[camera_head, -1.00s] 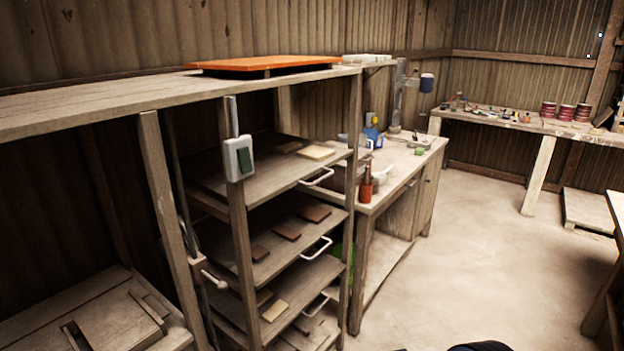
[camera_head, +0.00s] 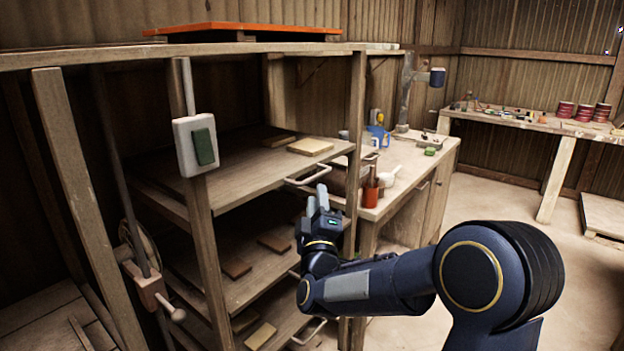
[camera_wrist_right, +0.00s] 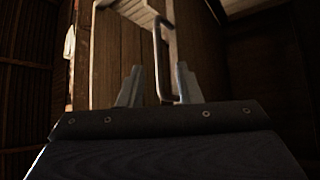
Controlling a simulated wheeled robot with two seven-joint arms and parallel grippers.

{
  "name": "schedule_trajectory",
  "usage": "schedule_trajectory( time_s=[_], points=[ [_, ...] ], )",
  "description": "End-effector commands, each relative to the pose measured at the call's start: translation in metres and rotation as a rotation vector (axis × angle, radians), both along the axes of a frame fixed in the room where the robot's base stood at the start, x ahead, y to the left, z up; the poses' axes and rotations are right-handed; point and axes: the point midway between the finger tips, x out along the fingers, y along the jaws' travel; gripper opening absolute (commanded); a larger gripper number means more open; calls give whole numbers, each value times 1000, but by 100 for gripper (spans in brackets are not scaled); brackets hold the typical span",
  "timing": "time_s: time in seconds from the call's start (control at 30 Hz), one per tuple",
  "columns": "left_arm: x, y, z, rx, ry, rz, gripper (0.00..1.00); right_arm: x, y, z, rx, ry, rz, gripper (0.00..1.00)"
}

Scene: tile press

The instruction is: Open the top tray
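The top tray (camera_head: 240,170) is a wooden shelf-like tray in the rack, with a pale metal bar handle (camera_head: 310,176) on its front edge. My right gripper (camera_head: 317,199) is just below and in front of this handle. In the right wrist view the two fingers (camera_wrist_right: 158,88) stand apart, with a bar handle (camera_wrist_right: 158,52) showing between them, closer to the right finger. I cannot tell whether the handle is within reach of the fingertips or touches one. My left gripper is not in view.
Lower trays with brown tiles (camera_head: 276,242) sit below. A wooden post (camera_head: 356,150) stands right of the handle. A workbench with a red-brown bottle (camera_head: 371,190) is close on the right. Open floor lies beyond my right arm.

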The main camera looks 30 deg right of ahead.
Motion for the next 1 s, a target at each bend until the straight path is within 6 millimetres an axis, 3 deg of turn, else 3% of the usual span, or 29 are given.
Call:
schedule_trajectory(
  time_s=[0.43,0.83,1.0],
  points=[
    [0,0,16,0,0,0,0,52,-28,27,1,0,0,31],
    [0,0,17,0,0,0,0,60,-32,30,1,0,2,31],
    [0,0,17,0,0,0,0,59,-32,30,1,0,2,9]
  ],
)
